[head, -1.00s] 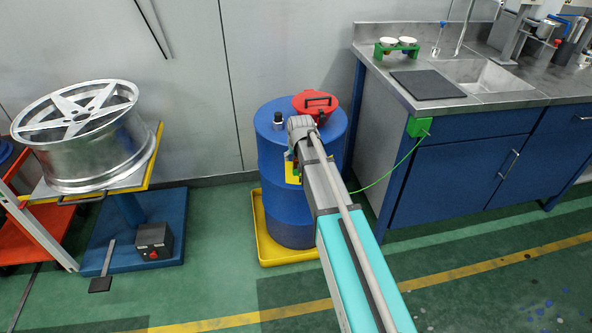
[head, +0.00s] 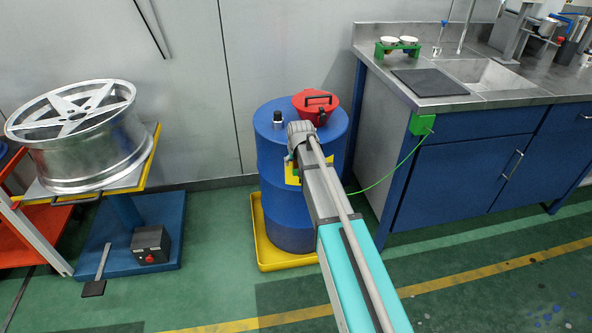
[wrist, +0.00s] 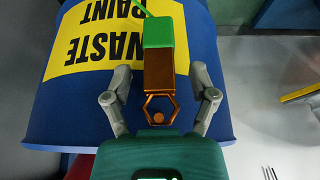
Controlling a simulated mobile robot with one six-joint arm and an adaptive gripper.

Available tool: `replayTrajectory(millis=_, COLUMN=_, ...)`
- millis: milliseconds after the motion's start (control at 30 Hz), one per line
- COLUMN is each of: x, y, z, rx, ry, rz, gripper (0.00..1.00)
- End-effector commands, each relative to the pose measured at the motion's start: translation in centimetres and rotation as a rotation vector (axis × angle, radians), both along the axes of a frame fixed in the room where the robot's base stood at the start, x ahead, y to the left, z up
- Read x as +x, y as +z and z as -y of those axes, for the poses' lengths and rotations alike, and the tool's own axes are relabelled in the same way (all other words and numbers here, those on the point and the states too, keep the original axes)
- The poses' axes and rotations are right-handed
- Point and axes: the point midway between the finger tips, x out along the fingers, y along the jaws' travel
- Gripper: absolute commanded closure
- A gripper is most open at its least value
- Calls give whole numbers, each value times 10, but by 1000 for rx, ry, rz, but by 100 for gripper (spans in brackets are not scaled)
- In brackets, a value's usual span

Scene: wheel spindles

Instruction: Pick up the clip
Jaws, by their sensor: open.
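The clip (wrist: 159,75) shows in the wrist view as a copper-coloured body with a hexagonal loop at its near end and a green block at its far end. A thin green wire runs from the block. The clip is in front of the blue drum's yellow label; I cannot tell how it is fixed there. My gripper (wrist: 160,88) is open, with one grey finger on each side of the clip and a visible gap on both sides. In the head view my arm covers most of the clip.
The blue drum (head: 275,205) stands on a yellow tray (head: 265,258), with a red funnel (head: 318,104) on top. The green wire (head: 392,172) runs to a green box (head: 423,123) on the bench (head: 455,165). A wheel (head: 85,150) rests on a stand at left.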

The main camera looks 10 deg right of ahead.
Motion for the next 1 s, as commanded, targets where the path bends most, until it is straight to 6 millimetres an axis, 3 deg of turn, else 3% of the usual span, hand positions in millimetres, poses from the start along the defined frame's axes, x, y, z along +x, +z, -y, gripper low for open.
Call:
replayTrajectory(millis=300, x=0, y=0, z=0, rx=0, ry=0, rz=0, gripper=26)
replayTrajectory(millis=700, x=0, y=0, z=0, rx=0, ry=0, rz=0, gripper=100)
replayTrajectory(millis=1000, x=0, y=0, z=0, rx=0, ry=0, rz=0, gripper=100)
